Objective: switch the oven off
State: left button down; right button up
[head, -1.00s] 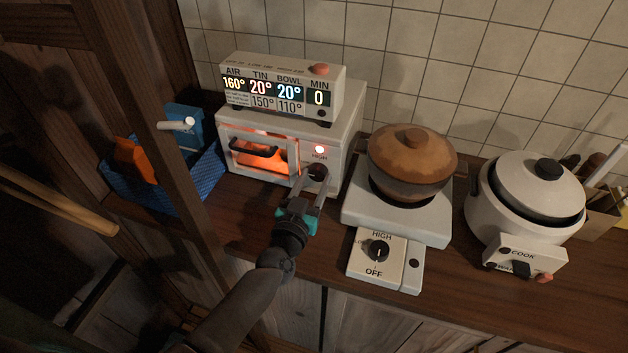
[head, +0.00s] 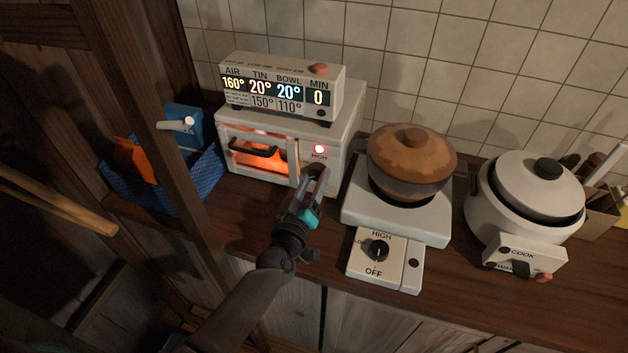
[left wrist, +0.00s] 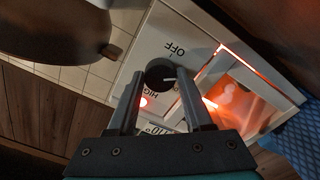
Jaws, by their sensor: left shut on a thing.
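The white oven (head: 345,140) stands on the counter against the tiled wall. Its window (head: 265,155) glows orange and the red lamp (head: 319,149) above HIGH is lit. In the left wrist view the dark round oven knob (left wrist: 160,73) sits between the OFF and HIGH labels; its pale pointer mark faces right in that picture. My left gripper (head: 316,172) is at the oven front below the lamp, its fingers closed on the knob from both sides. In the head view the fingers mostly hide the knob. My right gripper is not in view.
A display box (head: 285,85) sits on the oven. Right of it are a hotplate (head: 420,222) with a brown lidded pot (head: 410,155) and a white cooker (head: 505,210). A blue basket (head: 205,175) and a wooden post (head: 150,100) stand on the left.

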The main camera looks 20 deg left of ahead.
pick_arm(q)
jog(key=n, duration=0.5)
jog(key=shift+n+b, duration=0.3)
jog(key=shift+b, duration=0.05)
jog(key=n+b, duration=0.1)
jog(key=n, duration=0.4)
dwell(0.4)
jog(key=shift+c, duration=1.6)
grip_release()
jog(key=s, duration=1.5)
jog(key=shift+s+a+p, duration=0.15)
jog(key=shift+a+p, duration=0.05)
jog(key=shift+p, duration=0.15)
